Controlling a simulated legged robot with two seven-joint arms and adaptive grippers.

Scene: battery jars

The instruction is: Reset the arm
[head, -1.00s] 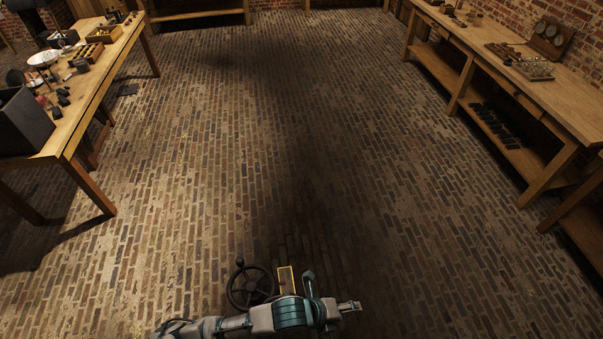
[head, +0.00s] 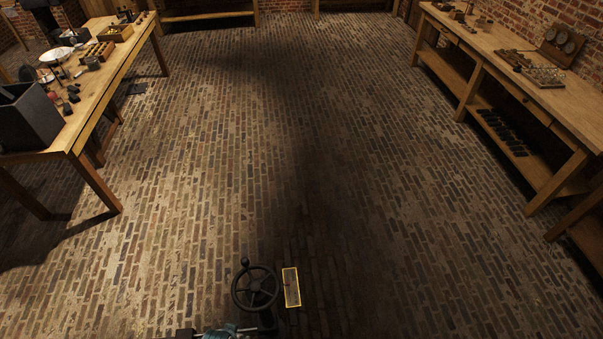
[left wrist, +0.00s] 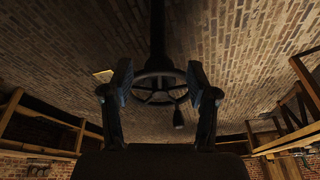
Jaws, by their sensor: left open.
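My left gripper (left wrist: 158,78) is open in the left wrist view, its two dark fingers well apart and nothing between the pads. In the head view only a small piece of an arm of mine shows at the bottom edge, and the gripper itself is out of that picture. A dark spoked handwheel (head: 255,288) shows at the bottom of the head view. It also appears behind the left fingers in the left wrist view (left wrist: 160,88); I cannot tell whether it is part of me. My right gripper is not in view.
A wooden table (head: 112,78) stands at the left with a dark box (head: 28,117), trays and small parts. A wooden bench (head: 575,108) with a lower shelf runs along the right brick wall. A small yellow-edged panel (head: 291,287) shows beside the handwheel. The brick floor (head: 310,140) between is clear.

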